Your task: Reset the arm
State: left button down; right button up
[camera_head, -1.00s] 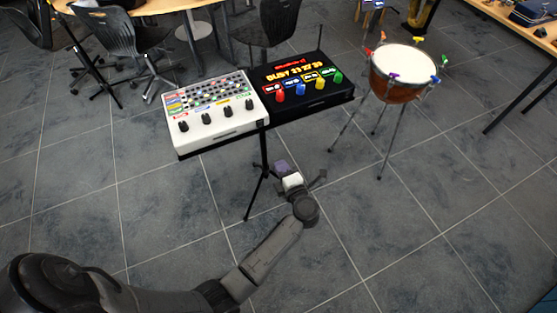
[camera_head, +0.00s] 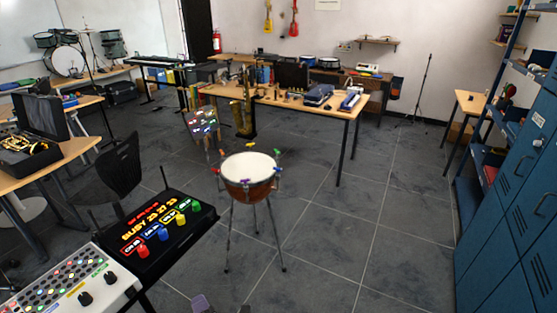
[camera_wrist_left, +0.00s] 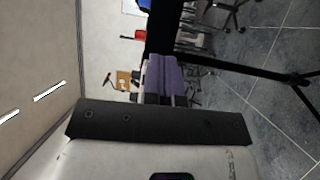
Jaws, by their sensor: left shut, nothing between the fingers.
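My left gripper (camera_head: 202,303) just shows its purple fingertips at the bottom edge of the head view, below and to the right of the black panel with coloured knobs. In the left wrist view the same gripper (camera_wrist_left: 161,80) has its purple fingers pressed together with nothing between them. The rest of the left arm is out of the head view. My right gripper is in neither view.
The black panel (camera_head: 150,230) and a white mixer (camera_head: 75,285) stand at the lower left. A copper drum (camera_head: 248,180) on thin legs is beyond them. Blue lockers (camera_head: 520,200) line the right. The tiled floor between drum and lockers is clear.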

pick_arm(q)
jog(key=s+d+r+m+h, duration=0.1)
jog(key=d+r+m+h, duration=0.3)
jog(key=d+m+h, duration=0.55)
jog(key=d+r+m+h, duration=0.4)
jog(key=d+m+h, duration=0.2)
jog(key=m+h, duration=0.6)
jog(key=s+a+f+m+g+y+p, duration=0.15)
jog(key=s+a+f+g+y, duration=0.3)
jog(key=s, duration=0.65)
jog(key=s+a+f+m+g+y, duration=0.25)
jog(key=s+a, duration=0.35)
jog(key=s, duration=0.6)
jog(key=s+a+f+m+g+y+p, duration=0.1)
jog(key=s+a+f+g+y, duration=0.35)
jog(key=s, duration=0.65)
notch_tip(320, 180, up, 38)
jog(key=h+p, duration=0.1)
jog(key=p, duration=3.7)
jog(key=shift+a, duration=0.15)
